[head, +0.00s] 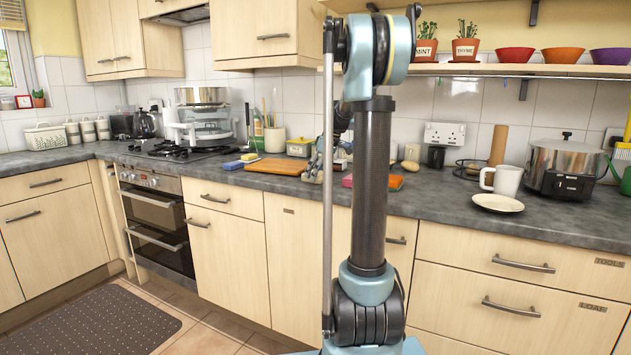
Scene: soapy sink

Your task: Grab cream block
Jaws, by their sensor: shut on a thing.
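My gripper (313,177) is low over the counter, at the right end of the brown cutting board (283,166). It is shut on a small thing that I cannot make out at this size. No cream block shows clearly. A rounded cream-coloured thing (410,165) lies on the counter to the right of my arm, apart from the gripper. I cannot tell whether it is a block. My own arm column hides part of the counter beside the gripper.
A red and orange block (390,182) lies right of the gripper. A white mug (502,180), a plate (497,203) and a steel cooker (563,165) stand further right. The counter's front edge is close to the gripper.

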